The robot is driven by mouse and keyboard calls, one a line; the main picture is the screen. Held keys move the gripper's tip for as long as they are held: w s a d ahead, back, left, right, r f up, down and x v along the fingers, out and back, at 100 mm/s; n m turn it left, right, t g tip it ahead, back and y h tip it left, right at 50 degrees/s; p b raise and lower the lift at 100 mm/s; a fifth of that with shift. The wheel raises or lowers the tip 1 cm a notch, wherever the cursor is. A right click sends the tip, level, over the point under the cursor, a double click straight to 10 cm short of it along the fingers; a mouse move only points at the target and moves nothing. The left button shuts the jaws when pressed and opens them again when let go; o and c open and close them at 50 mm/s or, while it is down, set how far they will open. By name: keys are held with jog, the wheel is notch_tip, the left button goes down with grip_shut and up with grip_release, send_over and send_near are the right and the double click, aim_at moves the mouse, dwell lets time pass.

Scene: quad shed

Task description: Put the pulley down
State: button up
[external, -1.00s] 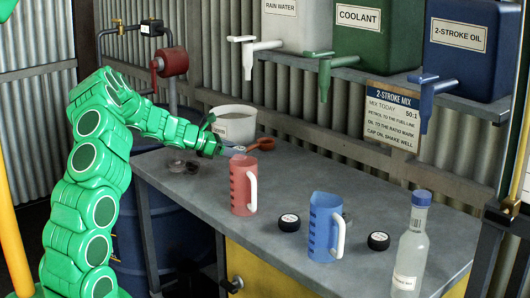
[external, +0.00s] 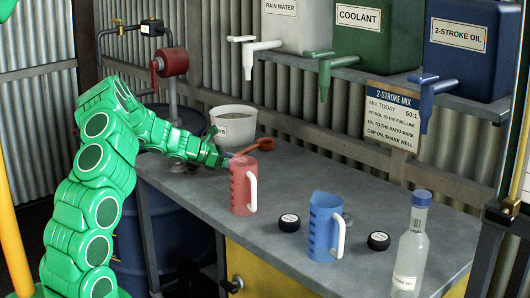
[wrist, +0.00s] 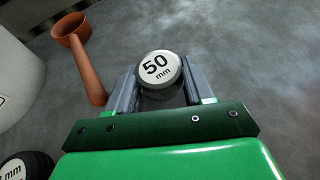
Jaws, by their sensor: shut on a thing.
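My gripper (wrist: 160,85) is shut on a pulley (wrist: 157,66), a round piece with a pale face marked "50 mm", seen between the two fingers in the wrist view. In the external view my gripper (external: 224,160) is low over the back left of the grey bench (external: 290,185), just left of the red jug (external: 243,188). The held pulley cannot be made out there. I cannot tell whether its underside touches the bench.
A brown-orange scoop (wrist: 84,58) lies close left of the gripper. A dark round piece marked "mm" (wrist: 28,165) is at lower left. A white tub (external: 233,124), blue jug (external: 323,228), black round pieces (external: 289,222) and bottle (external: 411,245) also stand on the bench.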

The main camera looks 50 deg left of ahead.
jog(key=o, duration=1.1)
jog(key=shift+r, duration=0.1)
jog(key=shift+s+a+r, duration=0.1)
jog(key=shift+s+a, duration=0.05)
notch_tip(320, 180, up, 4)
jog(key=r, duration=0.1)
send_over(202, 173)
jog(key=shift+f, duration=0.25)
